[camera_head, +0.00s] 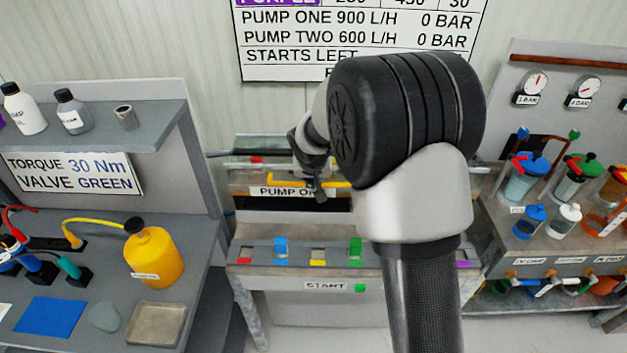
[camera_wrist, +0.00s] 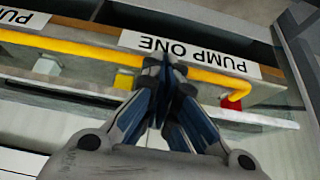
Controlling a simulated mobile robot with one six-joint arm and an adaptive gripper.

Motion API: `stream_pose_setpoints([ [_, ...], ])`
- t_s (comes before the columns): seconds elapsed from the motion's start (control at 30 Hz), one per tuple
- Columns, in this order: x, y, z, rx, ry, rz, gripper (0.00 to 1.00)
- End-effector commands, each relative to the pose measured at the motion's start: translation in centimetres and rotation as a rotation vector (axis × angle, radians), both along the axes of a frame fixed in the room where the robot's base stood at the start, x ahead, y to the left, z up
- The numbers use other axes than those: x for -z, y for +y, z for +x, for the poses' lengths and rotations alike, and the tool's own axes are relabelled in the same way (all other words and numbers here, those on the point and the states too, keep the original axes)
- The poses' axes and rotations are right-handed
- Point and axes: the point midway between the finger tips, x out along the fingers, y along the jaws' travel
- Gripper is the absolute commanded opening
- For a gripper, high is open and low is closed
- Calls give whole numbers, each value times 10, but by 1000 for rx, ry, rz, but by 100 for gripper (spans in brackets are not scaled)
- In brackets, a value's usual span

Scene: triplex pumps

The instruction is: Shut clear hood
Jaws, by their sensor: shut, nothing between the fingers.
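The clear hood is hard to make out; a pale, glassy edge (camera_head: 245,166) above the pump bay may be part of it. A yellow bar (camera_head: 290,181) runs along the bay front by the PUMP ONE label (camera_head: 277,191). In the wrist view the yellow bar (camera_wrist: 60,45) crosses the picture, and the label (camera_wrist: 190,55) appears upside down. My gripper (camera_head: 320,196) is in front of the bay, and in the wrist view (camera_wrist: 165,82) its fingers are shut and empty. The fingertips overlap the bar in view; I cannot tell whether they touch it. My arm hides the bay's right part.
Below is a bench ledge (camera_head: 260,252) with coloured blocks and a START label (camera_head: 325,286). A grey shelf unit (camera_head: 190,150) with a yellow bottle (camera_head: 155,255) stands left. A rack (camera_head: 510,255) with jars and gauges stands right. A sign (camera_head: 290,40) hangs behind.

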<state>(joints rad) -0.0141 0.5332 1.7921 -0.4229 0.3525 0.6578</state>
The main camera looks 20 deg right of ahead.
Motion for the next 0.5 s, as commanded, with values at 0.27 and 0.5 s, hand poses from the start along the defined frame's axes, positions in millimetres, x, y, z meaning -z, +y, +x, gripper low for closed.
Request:
stream_pose_setpoints([
  [0.27, 0, 0, 0, 0, 0, 0, 0],
  [0.5, -10, 0, 1, 0, -1, 0, 0],
])
